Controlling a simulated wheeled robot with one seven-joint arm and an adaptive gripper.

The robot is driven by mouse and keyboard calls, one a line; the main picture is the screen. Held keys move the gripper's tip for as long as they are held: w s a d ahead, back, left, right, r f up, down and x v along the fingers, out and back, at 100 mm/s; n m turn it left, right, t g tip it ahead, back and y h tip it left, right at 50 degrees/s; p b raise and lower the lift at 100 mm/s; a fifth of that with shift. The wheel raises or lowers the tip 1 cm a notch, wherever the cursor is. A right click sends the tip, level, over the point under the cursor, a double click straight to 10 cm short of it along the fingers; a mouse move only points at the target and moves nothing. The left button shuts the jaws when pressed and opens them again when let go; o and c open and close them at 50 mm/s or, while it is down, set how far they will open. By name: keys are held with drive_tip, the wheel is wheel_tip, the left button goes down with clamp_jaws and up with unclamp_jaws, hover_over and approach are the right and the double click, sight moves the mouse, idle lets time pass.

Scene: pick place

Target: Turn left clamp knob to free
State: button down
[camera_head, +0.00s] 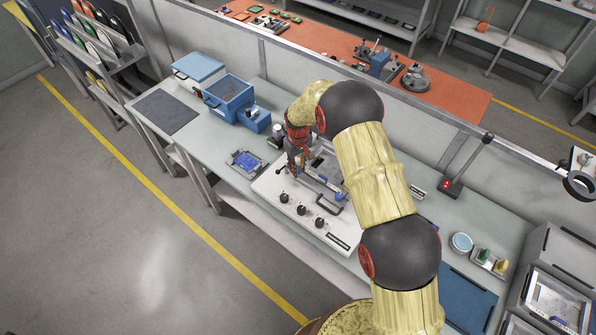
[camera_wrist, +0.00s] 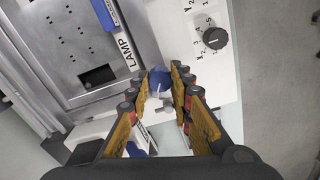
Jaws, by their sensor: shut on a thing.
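The white clamp station (camera_head: 345,238) stands on the workbench, with a recessed grey metal plate that also shows in the wrist view (camera_wrist: 70,50). My gripper (camera_head: 293,170) is over the left end of the station. In the wrist view my gripper (camera_wrist: 158,79) has its two fingers closed around a blue knob (camera_wrist: 157,76), beside a label partly reading "LAMP" (camera_wrist: 125,47). The fingers partly hide the knob, and I cannot tell its exact turn angle. In the head view my gripper and arm hide the knob.
Several black dials (camera_head: 301,210) line the station's front, and one shows in the wrist view (camera_wrist: 214,38). A black handle (camera_head: 333,211) stands near them. A blue bin (camera_head: 230,94) and a small tray with a blue part (camera_head: 246,161) are to the left.

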drive_tip(key=n+b, duration=0.2)
drive_tip(key=n, duration=0.4)
drive_tip(key=shift+b, duration=0.4)
drive_tip(key=shift+n, duration=0.3)
drive_tip(key=c, duration=1.7)
unclamp_jaws()
drive_tip(key=shift+o, duration=0.6)
wheel_tip(320, 180, up, 12)
